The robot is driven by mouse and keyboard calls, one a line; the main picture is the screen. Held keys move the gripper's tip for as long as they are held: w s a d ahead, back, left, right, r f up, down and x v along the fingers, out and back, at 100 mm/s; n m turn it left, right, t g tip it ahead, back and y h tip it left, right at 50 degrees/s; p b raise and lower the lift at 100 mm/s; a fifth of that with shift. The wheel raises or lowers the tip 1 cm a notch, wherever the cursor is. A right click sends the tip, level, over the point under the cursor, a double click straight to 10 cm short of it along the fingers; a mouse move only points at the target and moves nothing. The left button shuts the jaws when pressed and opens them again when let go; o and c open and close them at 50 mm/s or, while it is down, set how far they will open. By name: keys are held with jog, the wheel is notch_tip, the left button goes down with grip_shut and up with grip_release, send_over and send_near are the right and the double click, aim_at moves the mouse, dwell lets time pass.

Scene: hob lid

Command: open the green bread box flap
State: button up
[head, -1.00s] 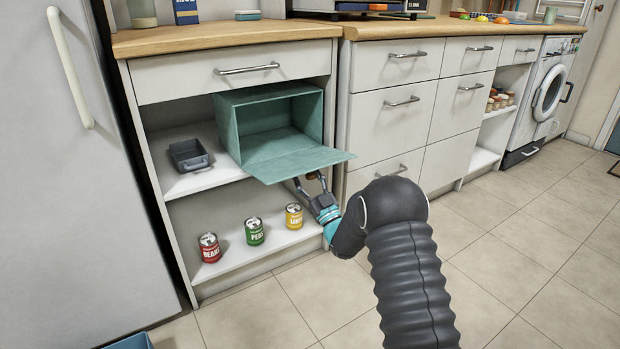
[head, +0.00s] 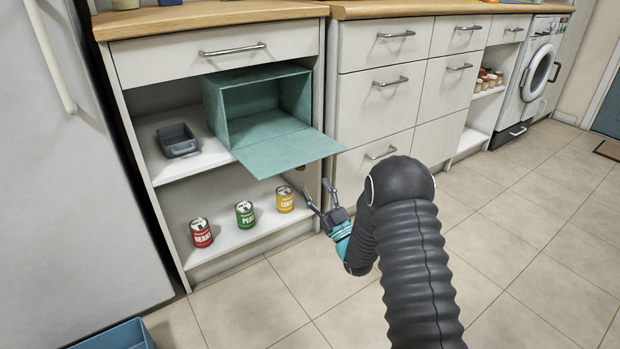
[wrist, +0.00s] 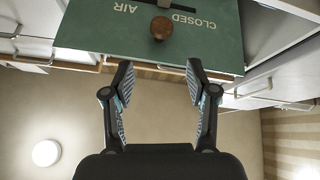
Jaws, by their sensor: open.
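The green bread box (head: 258,104) stands on the upper shelf of the open cabinet. Its flap (head: 285,152) is folded down, roughly level, and sticks out past the shelf front; the inside of the box looks empty. In the wrist view the flap's lettered face (wrist: 110,35) shows with a round brown knob (wrist: 161,28). My gripper (head: 317,199) is below and to the right of the flap's front edge, apart from it. In the wrist view my gripper (wrist: 160,85) is open and empty, with the knob ahead of the gap between its fingers.
A grey tray (head: 177,140) sits left of the box. Red (head: 201,232), green (head: 244,214) and yellow (head: 285,199) cans stand on the lower shelf. A drawer front (head: 215,52) is above the box. A blue bin (head: 118,338) is at the lower left. The tiled floor is clear to the right.

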jog(key=shift+s+d+f, duration=0.25)
jog(key=shift+s+f, duration=0.05)
jog(key=shift+s, duration=0.1)
